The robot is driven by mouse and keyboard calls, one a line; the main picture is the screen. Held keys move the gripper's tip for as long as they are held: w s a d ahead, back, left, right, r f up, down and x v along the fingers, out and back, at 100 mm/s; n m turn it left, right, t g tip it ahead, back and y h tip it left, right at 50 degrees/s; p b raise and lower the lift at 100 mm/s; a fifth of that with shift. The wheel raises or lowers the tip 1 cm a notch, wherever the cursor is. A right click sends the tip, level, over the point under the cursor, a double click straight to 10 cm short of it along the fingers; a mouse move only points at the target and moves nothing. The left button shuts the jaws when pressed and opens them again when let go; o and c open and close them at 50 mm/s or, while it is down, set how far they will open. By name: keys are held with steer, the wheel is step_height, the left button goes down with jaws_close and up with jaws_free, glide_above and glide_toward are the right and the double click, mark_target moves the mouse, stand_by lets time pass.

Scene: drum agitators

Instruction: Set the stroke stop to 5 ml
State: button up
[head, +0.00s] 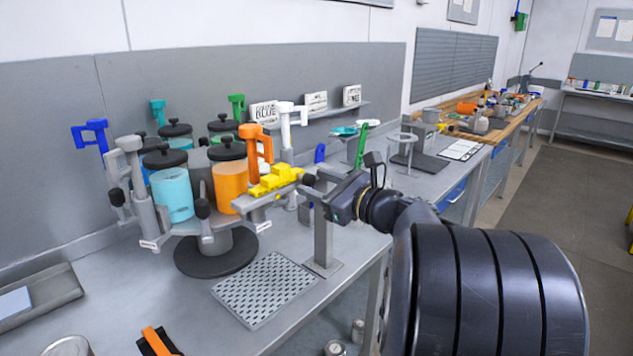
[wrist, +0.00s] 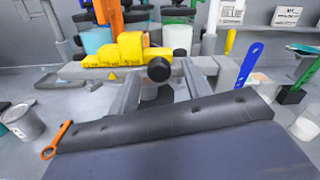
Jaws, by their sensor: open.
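The yellow stop block (head: 275,179) sits on a grey horizontal bar in front of the orange canister (head: 230,187). In the wrist view the yellow block (wrist: 128,52) shows dark markings and a small warning triangle, too small to read. A round black knob (wrist: 158,69) is at its right end, facing me. My gripper (wrist: 158,84) is open, its two fingers on either side of the knob in the picture; I cannot tell whether they touch it. In the head view my gripper (head: 316,188) is at the right end of the bar, partly hidden by my wrist.
A carousel with several canisters and coloured handles stands on the dark round base (head: 215,252). A perforated tray (head: 264,288) lies in front. A grey post (head: 323,235) stands under my gripper. A ring stand (head: 408,147) is behind to the right. The front bench is partly clear.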

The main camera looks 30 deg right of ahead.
steer(key=shift+w+a, duration=0.1)
steer(key=shift+w, duration=0.2)
steer(key=shift+c, duration=0.4)
jaws_close()
